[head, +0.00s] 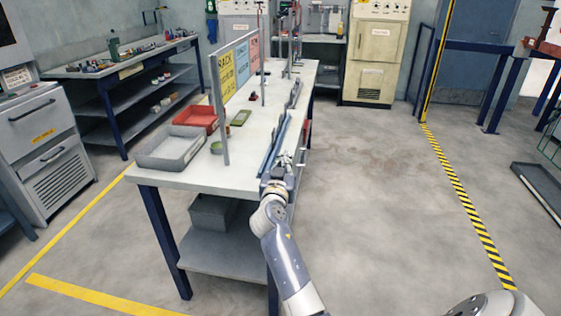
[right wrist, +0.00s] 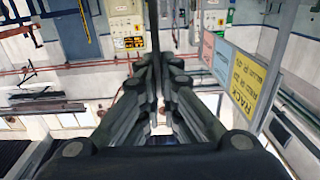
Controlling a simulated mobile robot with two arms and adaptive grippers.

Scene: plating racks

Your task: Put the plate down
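My right gripper (head: 284,160) is at the near right edge of the long workbench (head: 190,178). A long, thin blue-grey plate (head: 273,148) stands edge-on beside it, along the bench's right side. In the right wrist view the fingers of my right gripper (right wrist: 153,62) close together, and a thin dark strip, which looks like the plate's edge (right wrist: 154,22), runs up from between their tips. The plate's lower part is hidden by the fingers, and I cannot tell whether it touches the bench. My left gripper is not in view.
On the bench are a grey tray (head: 143,162), a red tray (head: 213,121), a green item (head: 241,117) and upright posts with signs (head: 243,62). More grey upright pieces (head: 295,92) line its right side. The floor to the right (head: 380,200) is clear.

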